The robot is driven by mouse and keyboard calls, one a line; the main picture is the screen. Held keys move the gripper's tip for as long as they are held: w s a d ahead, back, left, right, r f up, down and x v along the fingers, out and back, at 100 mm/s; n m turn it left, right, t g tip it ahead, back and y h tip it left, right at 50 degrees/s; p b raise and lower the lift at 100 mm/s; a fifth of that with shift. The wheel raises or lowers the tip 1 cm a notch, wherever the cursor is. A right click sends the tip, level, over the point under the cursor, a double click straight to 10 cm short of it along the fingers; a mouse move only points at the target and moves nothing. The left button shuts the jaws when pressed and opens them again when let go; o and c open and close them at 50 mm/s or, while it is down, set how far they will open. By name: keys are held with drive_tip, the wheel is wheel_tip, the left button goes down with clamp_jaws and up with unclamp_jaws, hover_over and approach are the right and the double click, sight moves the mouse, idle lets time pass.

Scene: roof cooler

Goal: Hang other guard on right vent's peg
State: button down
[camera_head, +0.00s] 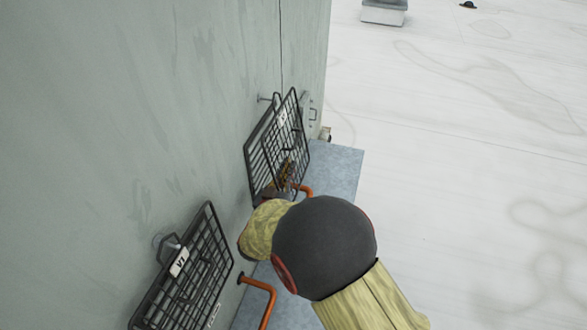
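A black wire guard (196,283) with a white tag reading "V1" is against the wall at the lower left, beside a peg mount (165,243). A second black wire guard (262,153) with a small pale tag stands upright and tilted farther along the wall. A peg (265,98) sticks out of the wall beside its upper part; I cannot tell whether they touch. My gripper (286,174) is at the lower part of this far guard, mostly hidden behind my wrist. Its fingers are too small and covered to show whether they are shut on the guard. The vent openings are not clearly visible.
A grey-blue ledge (338,168) runs along the wall's foot. Orange handles (262,287) stick out near it, one close to my wrist. A small latch (313,114) is on the wall beyond the far guard. The pale roof to the right is mostly clear.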

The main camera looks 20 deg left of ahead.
drive_tip(key=shift+s+a, duration=0.1)
drive_tip(key=shift+a, duration=0.6)
drive_tip(key=shift+a+f+b, duration=0.4)
drive_tip(key=shift+a+b, duration=0.15)
drive_tip(key=shift+b, duration=0.2)
drive_tip(key=c, duration=2.5)
unclamp_jaws()
drive_tip(key=o, duration=0.5)
drive_tip(key=shift+o, duration=0.2)
drive_tip(key=shift+s+f, duration=0.1)
drive_tip(key=shift+f, duration=0.05)
